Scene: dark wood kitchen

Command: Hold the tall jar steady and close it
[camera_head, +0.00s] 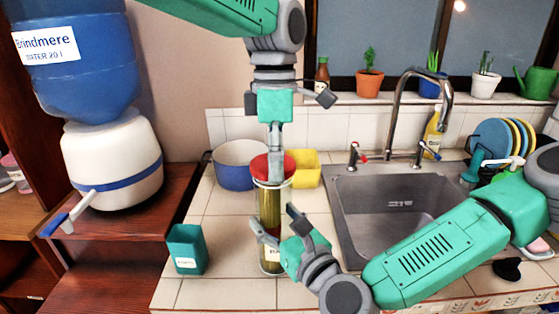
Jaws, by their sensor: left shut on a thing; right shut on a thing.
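The tall jar (269,208) stands upright on the tiled counter, with yellow-green contents and a white label low on its front. A red lid (272,167) is at its mouth; I cannot tell whether it is fully seated. My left gripper (275,158) comes down from above and is shut on the red lid. My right gripper (272,229) comes in from the right and is shut around the jar's middle. Its fingers hide part of the jar's front and right side.
A blue pot (236,176) and a yellow container (306,170) stand close behind the jar. A teal cup (186,249) is at the front left. The sink (393,207) with its faucet (397,100) lies to the right. A water dispenser (110,165) stands at the left.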

